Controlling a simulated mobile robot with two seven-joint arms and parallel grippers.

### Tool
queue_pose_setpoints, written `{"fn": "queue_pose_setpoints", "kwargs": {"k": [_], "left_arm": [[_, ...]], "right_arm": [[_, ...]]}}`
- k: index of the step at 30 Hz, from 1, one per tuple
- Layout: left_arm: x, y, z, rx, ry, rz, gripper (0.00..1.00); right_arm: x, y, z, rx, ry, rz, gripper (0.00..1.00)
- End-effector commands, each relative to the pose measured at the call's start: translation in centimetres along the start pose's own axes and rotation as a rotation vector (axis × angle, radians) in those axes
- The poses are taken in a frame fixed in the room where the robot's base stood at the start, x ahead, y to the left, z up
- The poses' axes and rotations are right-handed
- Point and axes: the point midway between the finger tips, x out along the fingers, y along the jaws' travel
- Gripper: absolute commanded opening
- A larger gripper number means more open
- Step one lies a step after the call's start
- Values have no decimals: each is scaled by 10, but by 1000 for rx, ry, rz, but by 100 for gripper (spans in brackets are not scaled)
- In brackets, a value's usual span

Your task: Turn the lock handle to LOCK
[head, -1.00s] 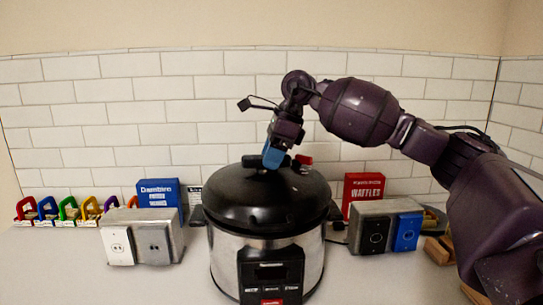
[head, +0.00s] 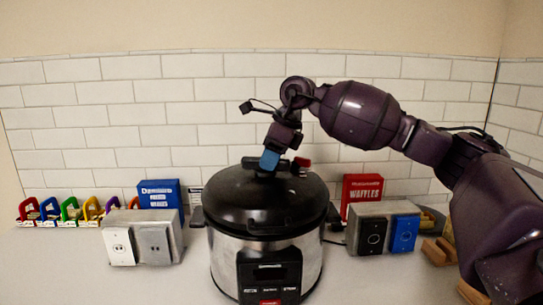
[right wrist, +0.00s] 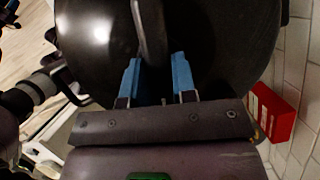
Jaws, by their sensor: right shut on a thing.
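A pressure cooker with a steel body (head: 222,262) and a domed black lid (head: 235,207) stands in the middle of the counter. A black handle (head: 252,163) runs across the lid's top, with a small red part (head: 302,161) near its right end. My right gripper (head: 269,161) reaches down onto this handle with its blue fingertips. In the right wrist view, the handle (right wrist: 152,30) lies between the two blue fingers of my right gripper (right wrist: 156,75), over the dark lid. The fingers are shut on it. A LOCK marking is not legible. My left gripper is not in view.
Outlet boxes stand left (head: 158,246) and right (head: 364,245) of the cooker. A blue box (head: 158,193) and a red waffles box (head: 362,188) stand behind. Several coloured padlock-like items (head: 70,210) line the left. The tiled wall (head: 200,90) is close behind.

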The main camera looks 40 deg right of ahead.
Motion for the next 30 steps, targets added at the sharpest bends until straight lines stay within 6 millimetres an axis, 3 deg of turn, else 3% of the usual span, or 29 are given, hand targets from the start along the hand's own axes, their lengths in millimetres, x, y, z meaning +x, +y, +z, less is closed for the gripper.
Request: {"fn": "queue_pose_setpoints", "kwargs": {"k": [9, 18, 30], "left_arm": [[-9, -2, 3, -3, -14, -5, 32], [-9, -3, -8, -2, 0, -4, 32], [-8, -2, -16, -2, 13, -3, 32]], "right_arm": [[-3, 4, 1, 273, -3, -117, 2], [-1, 7, 3, 516, -4, -218, 2], [0, 8, 4, 719, -2, -300, 2]]}}
